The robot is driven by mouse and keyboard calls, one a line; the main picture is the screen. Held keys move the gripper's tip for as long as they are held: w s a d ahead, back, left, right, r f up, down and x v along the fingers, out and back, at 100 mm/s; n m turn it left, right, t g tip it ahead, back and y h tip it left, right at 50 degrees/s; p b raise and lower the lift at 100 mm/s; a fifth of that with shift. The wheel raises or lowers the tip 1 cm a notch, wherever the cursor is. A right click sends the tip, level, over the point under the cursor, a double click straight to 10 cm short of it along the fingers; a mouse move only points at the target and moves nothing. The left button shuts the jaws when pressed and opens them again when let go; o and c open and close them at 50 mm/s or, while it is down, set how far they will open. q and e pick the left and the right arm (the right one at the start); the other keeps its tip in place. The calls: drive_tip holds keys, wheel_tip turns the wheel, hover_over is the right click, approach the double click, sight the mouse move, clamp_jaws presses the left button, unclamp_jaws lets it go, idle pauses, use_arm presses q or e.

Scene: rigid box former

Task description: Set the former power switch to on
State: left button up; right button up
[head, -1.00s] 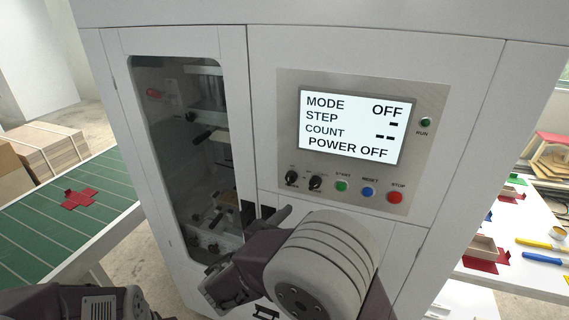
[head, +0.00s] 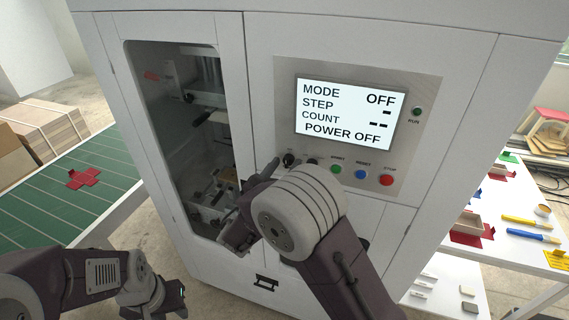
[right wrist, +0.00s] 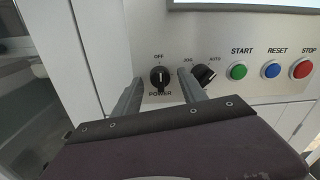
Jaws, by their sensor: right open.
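The black power knob (right wrist: 159,78) shows in the right wrist view between the labels OFF and POWER. Its white mark is upright, toward OFF. It also shows in the head view (head: 288,160). The former's screen (head: 345,115) reads MODE OFF and POWER OFF. My right gripper (right wrist: 160,77) is open, with one finger on each side of the power knob in the picture; I cannot tell whether they touch it. In the head view my right gripper (head: 268,172) is just below the knob. My left gripper (head: 172,302) is low at the left, its jaws unclear.
The mode knob (right wrist: 203,76) is close beside the right finger. The green start (right wrist: 239,71), blue reset (right wrist: 270,70) and red stop (right wrist: 301,68) buttons are to the right. A green conveyor (head: 45,205) with a red cross-shaped blank (head: 83,178) is at the left.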

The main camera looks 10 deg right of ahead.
clamp_jaws()
drive_tip(key=m+b, duration=1.5)
drive_tip(key=b, duration=1)
drive_tip(key=shift+s+f+m+y, duration=0.1)
drive_tip(key=shift+m+y, duration=0.3)
drive_tip(key=shift+r+m+b, duration=0.25)
drive_tip(key=shift+m+b, duration=0.65)
drive_tip(key=shift+b, duration=0.1)
unclamp_jaws()
